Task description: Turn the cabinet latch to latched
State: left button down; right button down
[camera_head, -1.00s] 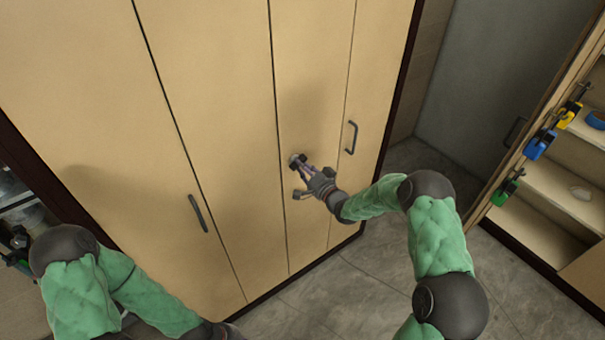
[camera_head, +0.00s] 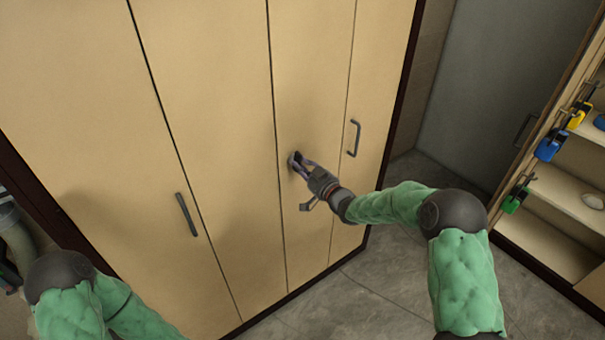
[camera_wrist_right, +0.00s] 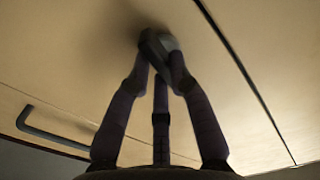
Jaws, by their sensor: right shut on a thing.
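The cabinet latch (camera_head: 293,160) is a small dark and grey knob on the light wood cabinet door (camera_head: 308,75), close to a vertical door seam. My right gripper (camera_head: 299,163) is at the latch with its fingers shut on it. In the right wrist view the fingers (camera_wrist_right: 160,65) close around the latch (camera_wrist_right: 157,42), which is partly hidden by the fingertips. How far the latch is turned cannot be told. My left arm shows at the lower left in the head view; its gripper is out of the picture.
A dark bar handle (camera_head: 353,138) is on the door to the right of the latch, and another handle (camera_head: 187,214) is to the left. An open shelf unit (camera_head: 540,220) with coloured clamps stands at the right. The grey floor (camera_head: 385,270) is clear.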

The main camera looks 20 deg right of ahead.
jog(key=shift+f+n+b, duration=0.1)
jog(key=shift+n+b, duration=0.95)
jog(key=shift+n, duration=0.15)
jog(key=c, duration=1.1)
grip_release()
jog(key=v, duration=1.2)
